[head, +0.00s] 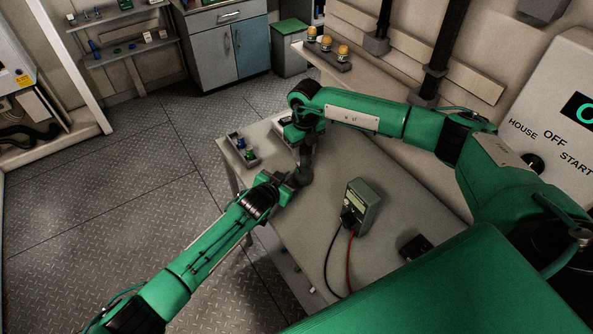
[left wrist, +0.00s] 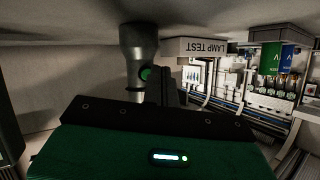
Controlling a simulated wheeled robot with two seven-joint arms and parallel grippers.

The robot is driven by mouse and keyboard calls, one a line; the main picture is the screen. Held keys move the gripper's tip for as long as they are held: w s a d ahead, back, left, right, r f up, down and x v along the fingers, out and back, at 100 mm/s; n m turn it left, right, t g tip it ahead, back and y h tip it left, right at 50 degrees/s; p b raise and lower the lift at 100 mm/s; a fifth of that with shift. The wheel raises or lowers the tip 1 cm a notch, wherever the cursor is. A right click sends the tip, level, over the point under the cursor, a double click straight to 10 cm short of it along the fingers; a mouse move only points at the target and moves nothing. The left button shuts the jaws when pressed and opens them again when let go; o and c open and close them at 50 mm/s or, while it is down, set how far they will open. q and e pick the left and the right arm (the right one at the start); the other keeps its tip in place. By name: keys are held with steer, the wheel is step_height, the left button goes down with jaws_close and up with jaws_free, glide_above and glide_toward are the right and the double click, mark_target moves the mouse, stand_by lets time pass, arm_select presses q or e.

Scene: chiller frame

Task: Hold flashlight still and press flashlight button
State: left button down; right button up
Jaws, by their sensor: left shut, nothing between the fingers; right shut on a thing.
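The dark grey flashlight (head: 306,172) is over the table's left part in the head view, below my right gripper (head: 302,145), which is shut on it. In the left wrist view the flashlight (left wrist: 140,45) has its wide head at the top and a round green button (left wrist: 146,73) on its side. My left gripper (head: 290,184) is shut and empty, close to the flashlight from the lower left. Its dark fingers (left wrist: 167,80) stand just right of the button in the left wrist view; I cannot tell whether they touch it.
A green meter (head: 362,203) with black and red leads stands on the grey table (head: 400,205). A small tray (head: 234,160) with blue and green items lies at the table's far left end. In the left wrist view a "LAMP TEST" box (left wrist: 205,48) and a wired panel show at right.

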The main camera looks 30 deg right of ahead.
arm_select(q)
steer(key=shift+d, duration=0.35)
steer(key=shift+d, duration=0.35)
stand_by(0.5)
steer(key=shift+a, duration=0.75)
steer(key=shift+s+a, duration=0.2)
steer(key=shift+a, duration=1.05)
steer(key=shift+s+a, duration=0.2)
steer(key=shift+a, duration=1.05)
arm_select(e)
steer(key=o, duration=1.3)
